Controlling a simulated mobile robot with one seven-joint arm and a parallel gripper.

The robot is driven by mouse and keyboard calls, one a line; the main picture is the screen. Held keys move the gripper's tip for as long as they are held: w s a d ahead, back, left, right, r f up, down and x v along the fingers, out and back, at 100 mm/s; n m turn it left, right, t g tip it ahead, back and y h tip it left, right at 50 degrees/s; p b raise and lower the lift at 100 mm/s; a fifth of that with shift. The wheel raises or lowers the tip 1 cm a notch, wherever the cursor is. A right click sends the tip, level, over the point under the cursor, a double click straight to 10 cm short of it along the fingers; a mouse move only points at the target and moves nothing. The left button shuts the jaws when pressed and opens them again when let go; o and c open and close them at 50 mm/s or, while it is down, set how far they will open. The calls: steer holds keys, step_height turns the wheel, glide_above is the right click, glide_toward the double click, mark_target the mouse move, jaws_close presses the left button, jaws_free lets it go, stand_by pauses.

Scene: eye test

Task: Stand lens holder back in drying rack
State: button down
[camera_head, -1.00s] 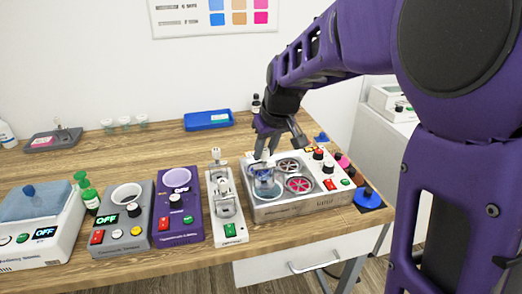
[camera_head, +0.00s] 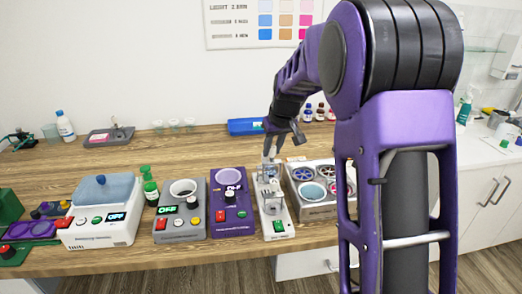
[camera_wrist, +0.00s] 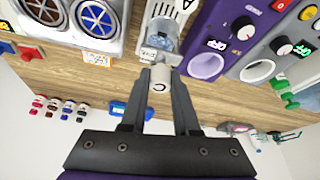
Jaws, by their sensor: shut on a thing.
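My gripper (camera_head: 270,153) is shut on the pale top of the lens holder (camera_head: 269,171), a small clear frame with bluish parts. It hangs over the narrow white device (camera_head: 274,226); whether it touches is unclear. The wrist view shows my gripper (camera_wrist: 160,75) with its fingers on either side of the holder's pale round-ended handle (camera_wrist: 159,86). A bluish clear part (camera_wrist: 160,43) shows beyond the fingertips, over the white device (camera_wrist: 168,12). I cannot tell for certain which thing is the drying rack.
A white unit with several round wells (camera_head: 319,211) stands close right, partly behind my arm. A purple device (camera_head: 232,222), a grey device (camera_head: 180,228) and a white box with blue lid (camera_head: 103,214) stand left. A blue tray (camera_head: 245,127) lies behind. Bare wood shows behind the devices.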

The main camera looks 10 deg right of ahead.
mark_target(271, 163)
steer(key=shift+w+a+f, duration=0.1)
steer(key=shift+w+a, duration=0.1)
steer(key=shift+a, duration=0.1)
steer(key=shift+f+b, duration=2.15)
steer(key=shift+f, duration=0.85)
steer(key=shift+f, duration=0.35)
steer(key=c, duration=0.6)
jaws_free()
steer(key=shift+o, duration=0.4)
steer(key=shift+o, duration=1.3)
steer(key=shift+r+p, duration=1.8)
steer(key=shift+r, duration=1.2)
